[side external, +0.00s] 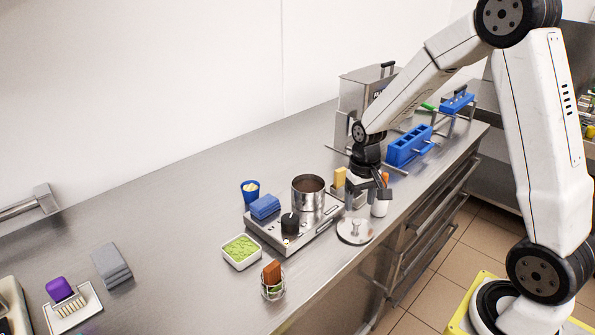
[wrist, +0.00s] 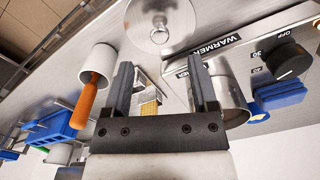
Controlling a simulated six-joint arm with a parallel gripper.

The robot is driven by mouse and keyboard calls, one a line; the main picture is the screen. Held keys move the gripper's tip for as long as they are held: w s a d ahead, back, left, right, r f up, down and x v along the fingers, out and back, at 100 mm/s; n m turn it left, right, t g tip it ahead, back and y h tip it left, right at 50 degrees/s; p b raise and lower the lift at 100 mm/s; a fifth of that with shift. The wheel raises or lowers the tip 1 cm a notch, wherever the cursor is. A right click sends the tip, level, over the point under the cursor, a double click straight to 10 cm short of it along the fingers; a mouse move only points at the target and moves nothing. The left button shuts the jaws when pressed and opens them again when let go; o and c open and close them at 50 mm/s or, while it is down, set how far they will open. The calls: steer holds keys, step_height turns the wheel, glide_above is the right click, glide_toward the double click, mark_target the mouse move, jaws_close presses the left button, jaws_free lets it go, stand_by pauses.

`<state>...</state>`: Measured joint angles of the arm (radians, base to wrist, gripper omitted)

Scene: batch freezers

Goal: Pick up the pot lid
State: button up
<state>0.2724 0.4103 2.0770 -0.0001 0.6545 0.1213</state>
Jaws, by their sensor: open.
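The pot lid (side external: 355,230) is a round silver metal disc with a small upright knob in its middle. It lies on the steel counter near the front edge, to the right of the warmer. In the wrist view the lid (wrist: 160,20) is at the top, past my fingertips. My gripper (side external: 367,193) is open and empty, above and behind the lid and apart from it. Its two fingers (wrist: 158,75) show in the wrist view with nothing held between them. The steel pot (side external: 307,194) holds something brown and stands on the warmer (side external: 317,229), left of my gripper.
A white cup (side external: 380,208) with an orange-handled tool (wrist: 88,105) is beside my gripper. Blue cloth (side external: 264,206), a blue cup (side external: 250,191), a green-filled dish (side external: 241,251) and a wire holder (side external: 272,284) surround the warmer. Blue racks (side external: 408,147) are farther back. The left counter has free room.

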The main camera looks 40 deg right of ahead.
mark_target(357, 221)
steer(key=shift+f, duration=0.55)
steer(key=shift+w+d+f, duration=0.1)
steer(key=shift+f, duration=2.45)
jaws_close()
